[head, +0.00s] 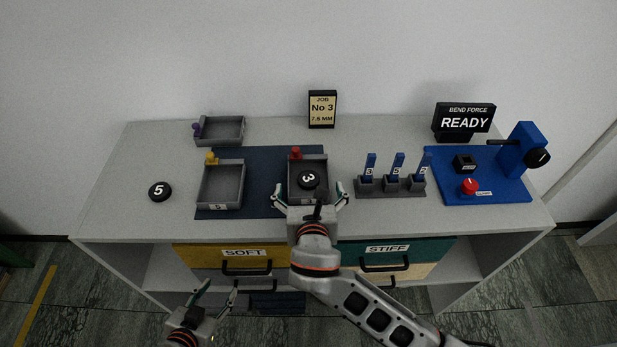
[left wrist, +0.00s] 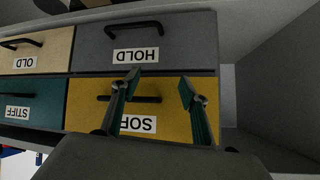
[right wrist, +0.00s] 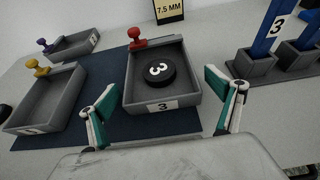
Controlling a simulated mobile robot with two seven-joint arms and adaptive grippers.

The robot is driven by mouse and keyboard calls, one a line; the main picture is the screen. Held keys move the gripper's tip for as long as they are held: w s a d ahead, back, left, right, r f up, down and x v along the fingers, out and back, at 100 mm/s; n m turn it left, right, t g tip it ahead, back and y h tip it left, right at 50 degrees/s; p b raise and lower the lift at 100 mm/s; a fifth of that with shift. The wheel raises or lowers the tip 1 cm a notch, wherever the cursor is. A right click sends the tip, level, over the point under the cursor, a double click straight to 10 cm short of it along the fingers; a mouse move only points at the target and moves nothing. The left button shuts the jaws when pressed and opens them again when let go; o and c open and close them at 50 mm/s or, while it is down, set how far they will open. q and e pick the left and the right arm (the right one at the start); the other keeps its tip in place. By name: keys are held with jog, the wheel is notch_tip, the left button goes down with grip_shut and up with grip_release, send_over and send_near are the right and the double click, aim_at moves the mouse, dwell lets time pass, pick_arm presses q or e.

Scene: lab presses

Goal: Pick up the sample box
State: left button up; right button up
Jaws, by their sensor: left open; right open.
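A grey open box with a red knob (head: 318,163) stands at the front middle of the table on a dark blue mat. It holds a black disc marked 3 (head: 308,179). In the right wrist view this box (right wrist: 140,88) carries a label 3 on its near wall. My right gripper (head: 310,199) is open and empty at the box's near end, one finger towards each side; contact cannot be told. My left gripper (head: 218,291) is open and empty, low in front of the cabinet. In the left wrist view it faces the yellow SOFT drawer (left wrist: 185,108).
A grey box with a yellow knob (head: 235,170) and one with a purple knob (head: 228,130) stand to the left. A black disc marked 5 (head: 159,191) lies further left. A rack with blue strips (head: 390,190) and a blue press (head: 515,190) stand right. A JOB No 3 sign (head: 322,108) stands behind.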

jog(key=c, duration=1.3)
jog(key=shift+o, duration=0.2)
notch_tip(320, 180, up, 10)
jog(key=shift+f+b, duration=0.6)
jog(key=shift+f, duration=4.1)
jog(key=shift+f, duration=0.25)
